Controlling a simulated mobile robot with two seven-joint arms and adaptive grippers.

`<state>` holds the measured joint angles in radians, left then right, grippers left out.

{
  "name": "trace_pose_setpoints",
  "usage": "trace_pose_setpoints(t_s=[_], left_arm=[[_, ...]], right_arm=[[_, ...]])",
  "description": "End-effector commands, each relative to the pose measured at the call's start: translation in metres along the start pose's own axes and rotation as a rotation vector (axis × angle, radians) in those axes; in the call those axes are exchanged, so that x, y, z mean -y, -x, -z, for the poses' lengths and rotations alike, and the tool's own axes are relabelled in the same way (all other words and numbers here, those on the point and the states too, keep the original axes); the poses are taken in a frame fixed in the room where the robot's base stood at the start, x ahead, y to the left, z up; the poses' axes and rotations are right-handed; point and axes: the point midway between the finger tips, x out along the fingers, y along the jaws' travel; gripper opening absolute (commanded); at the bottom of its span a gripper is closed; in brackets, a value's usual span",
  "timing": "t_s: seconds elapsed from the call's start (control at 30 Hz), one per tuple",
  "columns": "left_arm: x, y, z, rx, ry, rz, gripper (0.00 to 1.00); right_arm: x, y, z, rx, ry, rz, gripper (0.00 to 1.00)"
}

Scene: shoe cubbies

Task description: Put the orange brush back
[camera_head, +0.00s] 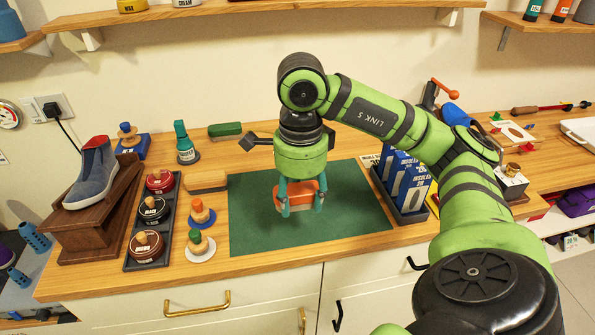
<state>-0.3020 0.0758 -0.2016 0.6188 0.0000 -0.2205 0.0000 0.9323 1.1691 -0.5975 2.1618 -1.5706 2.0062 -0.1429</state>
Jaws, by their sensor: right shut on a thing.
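My right gripper (301,206) points down over the green mat (257,231) and is shut on the orange brush (309,187). The brush lies crosswise between the two teal fingers, with its orange top up and a paler strip below. Parts of it are hidden by the fingers. I cannot tell whether the brush touches the mat or hangs just above it. A green brush (225,129) lies on the wooden counter behind the mat, and a tan brush (206,181) lies at the mat's left edge. My left gripper is not in view.
A dark tray (131,262) of polish tins and two small daubers stand left of the mat. A shoe (92,174) rests on a wooden stand at far left. Blue insole boxes (414,185) stand right of the mat, near my arm. The mat's front is clear.

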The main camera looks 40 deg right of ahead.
Motion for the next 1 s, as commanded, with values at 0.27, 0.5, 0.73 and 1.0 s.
trace_pose_setpoints(t_s=[0.27, 0.5, 0.73, 1.0], left_arm=[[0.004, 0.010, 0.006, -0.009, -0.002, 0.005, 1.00], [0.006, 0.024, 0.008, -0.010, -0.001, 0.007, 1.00], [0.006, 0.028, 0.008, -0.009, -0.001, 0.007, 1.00], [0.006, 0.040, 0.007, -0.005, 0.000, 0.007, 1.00]], right_arm=[[0.029, -0.021, -0.021, 0.002, 0.005, -0.006, 0.26], [0.074, -0.054, -0.051, 0.000, 0.004, -0.005, 0.26], [0.094, -0.070, -0.063, -0.002, 0.005, 0.000, 0.26], [0.094, -0.103, -0.063, -0.003, 0.005, -0.004, 0.26]])
